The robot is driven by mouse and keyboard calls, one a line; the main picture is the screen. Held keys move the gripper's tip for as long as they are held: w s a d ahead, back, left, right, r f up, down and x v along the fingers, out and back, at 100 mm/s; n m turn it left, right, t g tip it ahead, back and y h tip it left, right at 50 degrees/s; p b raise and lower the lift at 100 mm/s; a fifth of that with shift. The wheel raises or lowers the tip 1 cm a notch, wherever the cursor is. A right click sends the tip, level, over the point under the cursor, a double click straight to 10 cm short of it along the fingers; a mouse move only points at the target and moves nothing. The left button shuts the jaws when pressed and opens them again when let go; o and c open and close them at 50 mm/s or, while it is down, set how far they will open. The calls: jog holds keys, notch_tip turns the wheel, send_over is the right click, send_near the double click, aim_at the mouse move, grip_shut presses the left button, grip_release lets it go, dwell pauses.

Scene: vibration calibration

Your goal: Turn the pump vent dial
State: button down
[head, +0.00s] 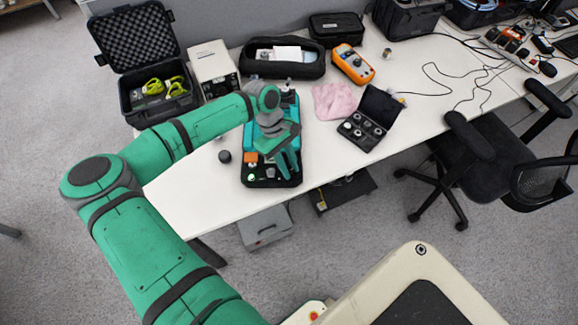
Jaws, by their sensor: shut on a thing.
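The teal and black pump unit (258,183) stands on the white table near its front edge. An orange block and small light fittings show on its front part. My green gripper (288,173) points down over the right front of this unit. Its fingers are close together, shut on a small part there, which appears to be the vent dial. The fingers hide the dial, so its angle cannot be told. My wrist and forearm cover much of the unit's back.
A small black cylinder (224,156) stands left of the unit. Behind are an open black case (146,75), a beige box (212,66), a black pouch (283,58) and an orange meter (353,64). A pink cloth (334,101) and an open fittings case (371,119) lie right.

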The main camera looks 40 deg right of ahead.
jog(key=shift+s+d, duration=0.1)
jog(key=shift+d, duration=0.15)
jog(key=c, duration=1.9)
grip_release()
jog(key=shift+a, duration=0.1)
jog(key=shift+o, duration=0.2)
jog(key=v, duration=1.1)
jog(key=shift+f, duration=0.1)
